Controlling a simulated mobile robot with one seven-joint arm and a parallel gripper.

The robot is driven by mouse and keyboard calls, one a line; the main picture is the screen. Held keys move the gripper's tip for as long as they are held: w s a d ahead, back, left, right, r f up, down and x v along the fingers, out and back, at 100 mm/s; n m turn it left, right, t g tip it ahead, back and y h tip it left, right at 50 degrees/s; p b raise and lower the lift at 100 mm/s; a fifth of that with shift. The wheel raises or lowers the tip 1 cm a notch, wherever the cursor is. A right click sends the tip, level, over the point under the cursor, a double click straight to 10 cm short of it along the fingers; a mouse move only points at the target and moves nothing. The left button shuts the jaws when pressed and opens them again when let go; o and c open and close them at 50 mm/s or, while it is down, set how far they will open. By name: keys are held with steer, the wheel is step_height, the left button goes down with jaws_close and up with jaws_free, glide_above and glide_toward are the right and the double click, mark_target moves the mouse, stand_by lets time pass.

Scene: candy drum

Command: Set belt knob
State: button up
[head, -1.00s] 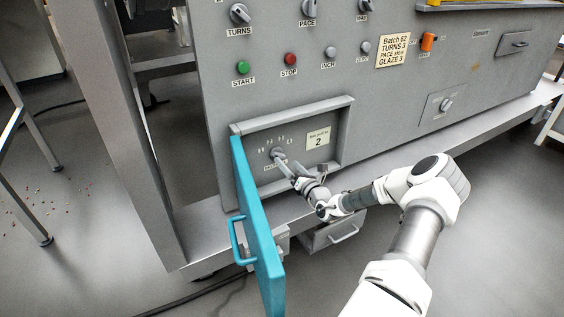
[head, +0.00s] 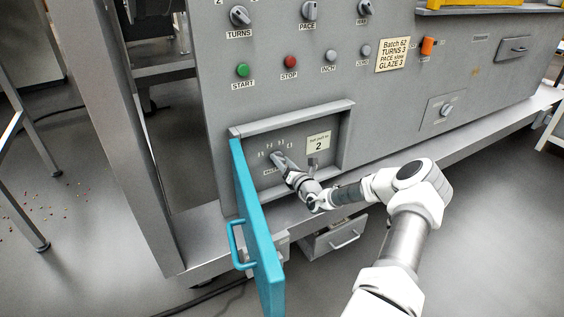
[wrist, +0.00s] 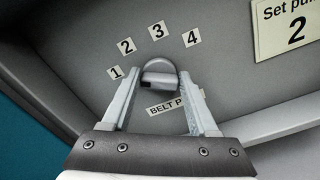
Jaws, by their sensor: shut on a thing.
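The belt knob (wrist: 158,72) is a small grey rounded knob on the recessed panel, with labels 1, 2, 3 and 4 in an arc above it. It also shows small in the head view (head: 276,157). My gripper (wrist: 160,82) has a finger on each side of the knob and is shut on it; its wrist end shows in the head view. I cannot tell which number the knob points at. A note (head: 318,143) right of the knob reads 2. The label under the knob (wrist: 172,104) is partly hidden by a finger.
The teal door (head: 257,230) stands open left of the recess, close to my gripper. The recess has a raised grey frame (head: 345,135). Other knobs and buttons, including the green START button (head: 242,70), sit above. A drawer (head: 335,240) is below my arm.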

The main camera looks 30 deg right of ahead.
steer(key=c, duration=0.5)
steer(key=shift+o, duration=0.2)
steer(key=m+p, duration=0.2)
steer(key=p, duration=0.1)
steer(key=shift+r+m, duration=0.1)
steer(key=shift+m, duration=0.2)
steer(key=shift+f+m+p, duration=0.15)
steer(key=shift+m+p, duration=0.55)
steer(key=shift+m, duration=0.6)
steer(key=shift+f+m+p, duration=0.15)
steer(key=shift+m+p, duration=0.55)
steer(key=shift+m, duration=0.6)
steer(key=o, duration=1.4)
steer(key=shift+s+d, duration=0.1)
